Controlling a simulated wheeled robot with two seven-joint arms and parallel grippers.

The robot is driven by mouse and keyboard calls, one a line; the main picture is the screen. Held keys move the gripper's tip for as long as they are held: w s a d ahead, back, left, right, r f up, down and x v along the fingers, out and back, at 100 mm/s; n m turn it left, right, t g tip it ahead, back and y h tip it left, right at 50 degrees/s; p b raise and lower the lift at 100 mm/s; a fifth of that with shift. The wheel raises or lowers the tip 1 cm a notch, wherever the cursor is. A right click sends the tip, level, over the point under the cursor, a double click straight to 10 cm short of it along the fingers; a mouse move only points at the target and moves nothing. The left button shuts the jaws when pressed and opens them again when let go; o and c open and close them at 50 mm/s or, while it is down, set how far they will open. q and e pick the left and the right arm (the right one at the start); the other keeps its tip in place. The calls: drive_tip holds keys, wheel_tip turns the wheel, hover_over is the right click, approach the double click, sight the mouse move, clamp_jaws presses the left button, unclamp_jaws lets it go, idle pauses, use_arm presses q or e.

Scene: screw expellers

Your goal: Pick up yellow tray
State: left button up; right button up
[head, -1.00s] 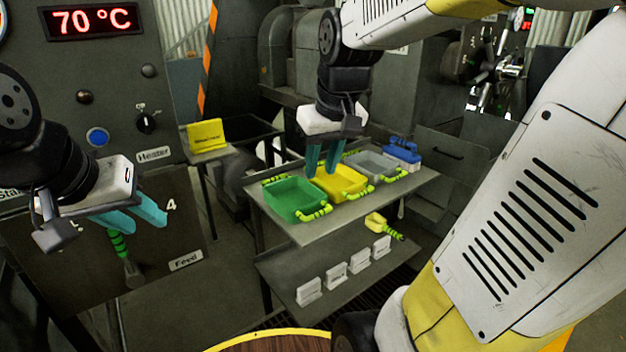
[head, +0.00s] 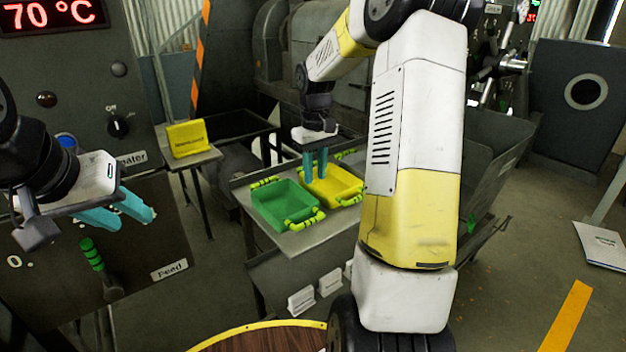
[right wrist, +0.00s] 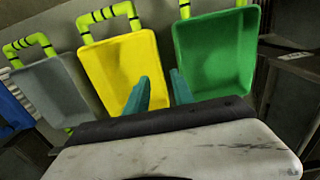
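The yellow tray (head: 345,193) sits on a metal table between the green tray (head: 284,204) and a grey tray that my arm hides in the head view. My right gripper (head: 316,178) points down at the yellow tray's left side, near the green tray. In the right wrist view the yellow tray (right wrist: 112,62) and green tray (right wrist: 213,45) show with their segmented handles. There my right gripper (right wrist: 158,82) is open and empty, one finger over the yellow tray, the other over the green one. Contact cannot be told. My left gripper (head: 135,218) is open and empty before the control panel.
The grey tray (right wrist: 50,88) lies beside the yellow one in the wrist view. A yellow sign (head: 187,139) stands on a side table. White labels (head: 301,301) stand on the lower shelf. A green-handled lever (head: 92,255) is close to my left gripper.

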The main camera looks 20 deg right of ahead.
sight(314, 186)
wheel_tip(314, 186, down, 5)
drive_tip(key=shift+w+a+r, duration=0.1)
drive_tip(key=shift+a, duration=0.05)
clamp_jaws()
idle(1.4)
